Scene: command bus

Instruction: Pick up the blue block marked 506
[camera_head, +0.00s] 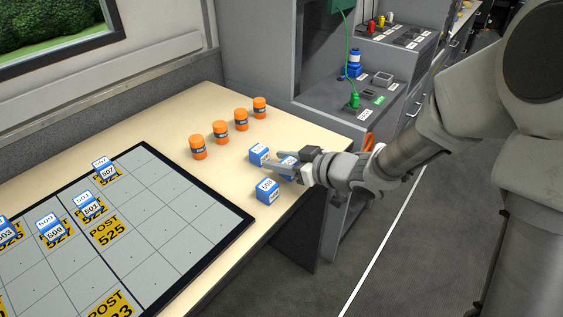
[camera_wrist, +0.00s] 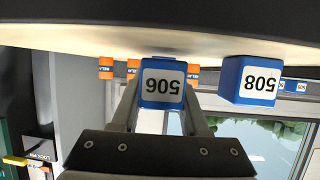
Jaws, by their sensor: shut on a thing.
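The blue block marked 506 (camera_wrist: 162,82) sits between the two fingers of my gripper (camera_head: 301,160). Its white label faces the wrist camera and reads upside down there. In the head view this block (camera_head: 287,164) shows partly, with the fingers covering some of it. My gripper is shut on it, at the table's right end. I cannot tell whether its underside touches the table. A blue block marked 508 (camera_wrist: 249,80) stands beside it, apart from the fingers; it appears to be the nearer block (camera_head: 268,190) in the head view.
Another blue block (camera_head: 258,153) stands close beyond my gripper. Several orange jars (camera_head: 220,132) stand in a row behind. A grey gridded board (camera_head: 165,234) with several numbered blocks covers the table's left part. A grey console (camera_head: 385,95) stands behind right. Bare tabletop (camera_head: 185,165) lies between board and jars.

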